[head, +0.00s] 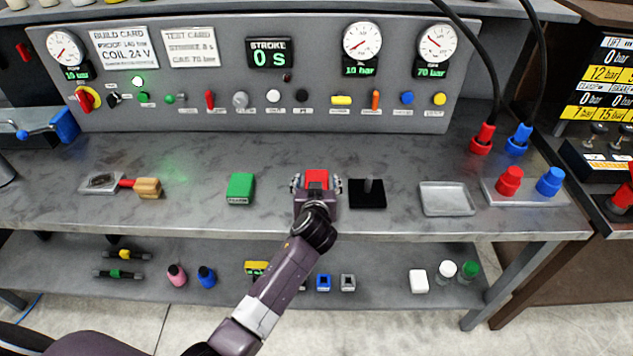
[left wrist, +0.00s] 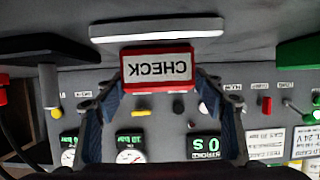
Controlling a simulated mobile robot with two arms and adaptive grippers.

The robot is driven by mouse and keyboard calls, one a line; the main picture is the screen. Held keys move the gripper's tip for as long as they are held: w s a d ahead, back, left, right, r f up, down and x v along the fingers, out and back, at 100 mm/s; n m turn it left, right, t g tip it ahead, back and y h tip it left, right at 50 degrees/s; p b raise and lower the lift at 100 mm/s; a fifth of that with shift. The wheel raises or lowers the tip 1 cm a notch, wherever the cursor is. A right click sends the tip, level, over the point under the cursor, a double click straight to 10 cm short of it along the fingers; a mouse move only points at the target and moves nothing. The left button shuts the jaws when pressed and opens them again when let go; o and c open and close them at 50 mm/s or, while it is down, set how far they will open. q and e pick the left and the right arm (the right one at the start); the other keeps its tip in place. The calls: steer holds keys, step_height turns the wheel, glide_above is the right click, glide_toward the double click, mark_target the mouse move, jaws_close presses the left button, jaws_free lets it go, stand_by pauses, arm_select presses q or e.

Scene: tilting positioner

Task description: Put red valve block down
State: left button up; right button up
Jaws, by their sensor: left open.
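The red valve block (head: 317,176) is on the grey bench, near the middle of its front half. In the left wrist view the red block (left wrist: 157,70) shows a white label reading CHECK, upside down. My left gripper (head: 316,185) is at the block with one finger on each side of it. In the left wrist view the open fingers (left wrist: 158,95) flank the block; whether they touch it is hard to tell. The gripper hides the block's front in the head view. My right gripper is not in view.
A green block (head: 240,187) stands left of my gripper. A black base with a peg (head: 367,193) stands close on the right. Further right are an empty grey tray (head: 446,198) and a plate with red and blue caps (head: 527,192). The gauge panel (head: 330,75) rises behind.

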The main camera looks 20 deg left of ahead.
arm_select(q)
steer(key=shift+s, duration=0.1)
steer(key=b+v, duration=0.1)
steer(key=v, duration=1.1)
steer(key=shift+f+b, duration=0.1)
steer(key=shift+b, duration=0.2)
